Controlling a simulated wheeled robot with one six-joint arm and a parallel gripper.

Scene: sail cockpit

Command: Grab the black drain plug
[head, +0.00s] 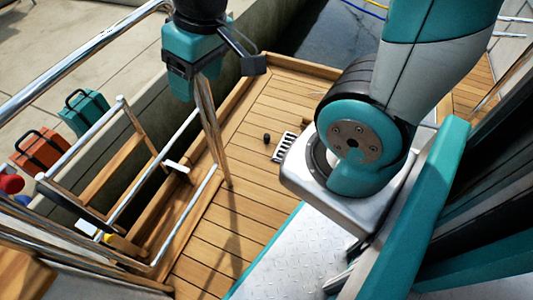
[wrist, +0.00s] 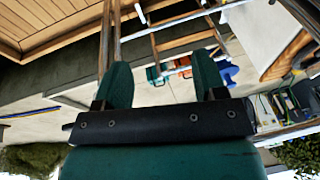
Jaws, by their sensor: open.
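A small black drain plug (head: 266,138) sits on the wooden slatted deck in the head view, just left of a pale slotted grate. I see no plug in the wrist view. My gripper, seen in the wrist view (wrist: 162,72), has its two teal fingers spread apart with nothing between them. In the head view my gripper is up and to the left of the plug, well apart from it, near the metal rail.
The grate (head: 285,147) is set in the deck (head: 228,205). A wooden ladder with metal rails (head: 112,180) stands at the left. Beyond it are a teal case (head: 85,112) and an orange case (head: 41,150).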

